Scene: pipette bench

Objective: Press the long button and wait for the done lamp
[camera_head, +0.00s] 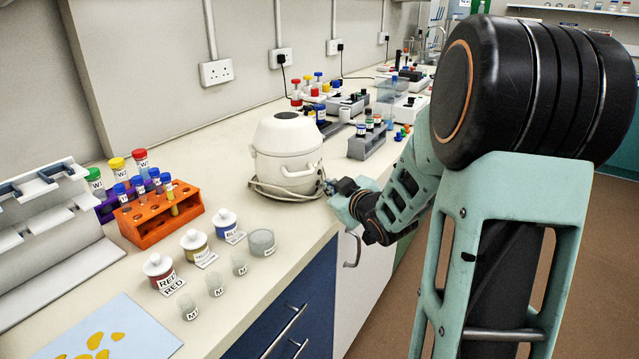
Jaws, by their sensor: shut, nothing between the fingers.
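A white rounded lab machine with a domed lid (286,138) stands near the front edge of the bench. The long button and the done lamp cannot be made out; the gripper and arm cover part of the machine's front.
An orange tube rack (158,216), labelled jars and small beakers (215,283) stand left on the bench (262,296). A grey rack with bottles (367,140) stands right of the machine. A blue sheet with yellow spots (118,330) lies front left.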

